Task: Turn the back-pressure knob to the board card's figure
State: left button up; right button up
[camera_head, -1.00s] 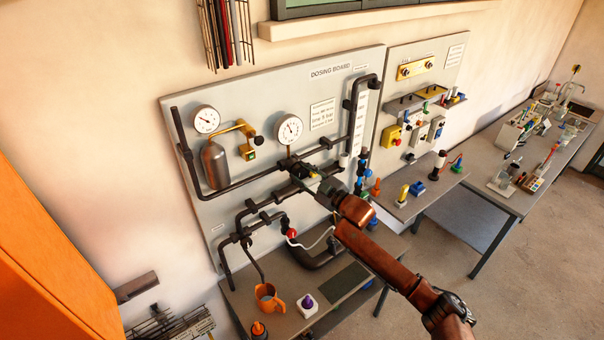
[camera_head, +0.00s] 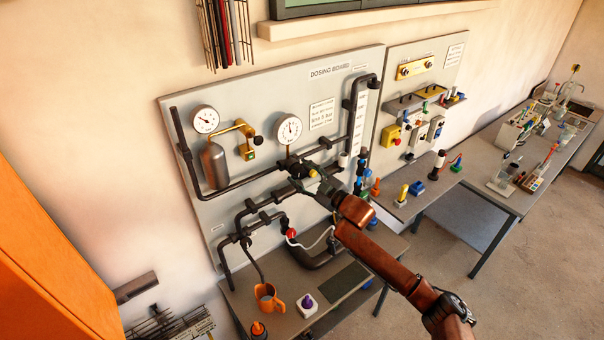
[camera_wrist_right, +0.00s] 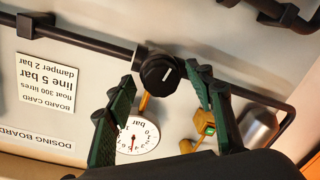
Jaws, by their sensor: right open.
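The black back-pressure knob (camera_wrist_right: 158,73) sits on a dark pipe in the right wrist view, with a white mark on its face. My right gripper (camera_wrist_right: 162,103) is open, its green-padded fingers either side of the knob and apart from it. In the head view the right gripper (camera_head: 306,181) is at the pipes and hides most of the knob. The board card (camera_wrist_right: 47,82) reads upside down: line 5 bar, damper 2 bar, float 300 litres. The bar gauge (camera_wrist_right: 138,138) is just below the knob in the wrist view; in the head view its dial (camera_head: 289,129) has a near-upright needle.
A second gauge (camera_head: 206,120), a grey damper vessel (camera_head: 214,164) and a brass valve (camera_head: 236,130) are on the board's left. An orange jug (camera_head: 267,297) and a purple-capped bottle (camera_head: 307,305) stand on the bench below. Pipes crowd the gripper.

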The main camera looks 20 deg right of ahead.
jog(key=v, duration=1.2)
jog(key=shift+w, duration=0.1)
